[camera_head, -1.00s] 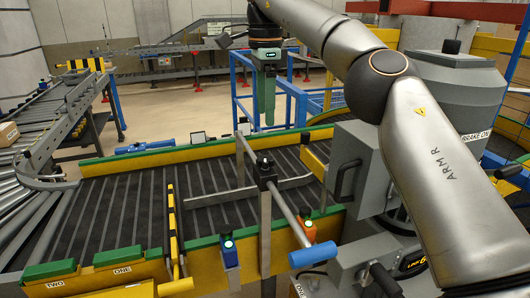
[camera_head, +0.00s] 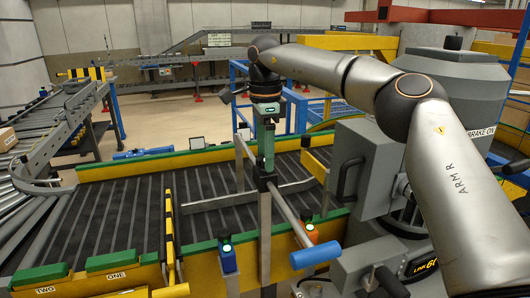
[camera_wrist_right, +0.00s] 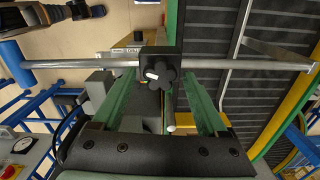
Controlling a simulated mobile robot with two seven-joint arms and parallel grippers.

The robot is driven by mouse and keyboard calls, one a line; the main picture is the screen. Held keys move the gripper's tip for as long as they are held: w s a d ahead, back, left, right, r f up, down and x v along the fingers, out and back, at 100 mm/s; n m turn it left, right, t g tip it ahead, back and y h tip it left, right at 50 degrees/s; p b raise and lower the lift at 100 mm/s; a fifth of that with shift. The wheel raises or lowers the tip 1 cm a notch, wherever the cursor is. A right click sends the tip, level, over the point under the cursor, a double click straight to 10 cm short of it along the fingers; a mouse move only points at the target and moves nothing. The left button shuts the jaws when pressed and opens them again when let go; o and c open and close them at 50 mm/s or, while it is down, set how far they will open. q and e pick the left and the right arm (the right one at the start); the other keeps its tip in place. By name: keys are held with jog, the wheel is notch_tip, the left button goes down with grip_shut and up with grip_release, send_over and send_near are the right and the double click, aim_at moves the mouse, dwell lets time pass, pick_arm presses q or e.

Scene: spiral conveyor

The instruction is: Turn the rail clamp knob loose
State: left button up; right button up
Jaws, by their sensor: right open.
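The rail clamp (camera_head: 267,184) is a black block on top of a grey post, with the silver guide rail (camera_head: 290,217) passing through it. My right gripper (camera_head: 266,168) points down just above and behind the clamp. In the right wrist view its two green fingers (camera_wrist_right: 158,92) are spread, one on each side of the knob, with nothing held. The exact depth gap to the knob is hard to tell. My left gripper is not in view.
The rail ends in a blue grip (camera_head: 315,255) at the front. A black slatted conveyor (camera_head: 110,210) with yellow sides lies behind and left. A grey machine (camera_head: 365,165) stands right.

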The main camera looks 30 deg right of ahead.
grip_shut()
dwell(0.4)
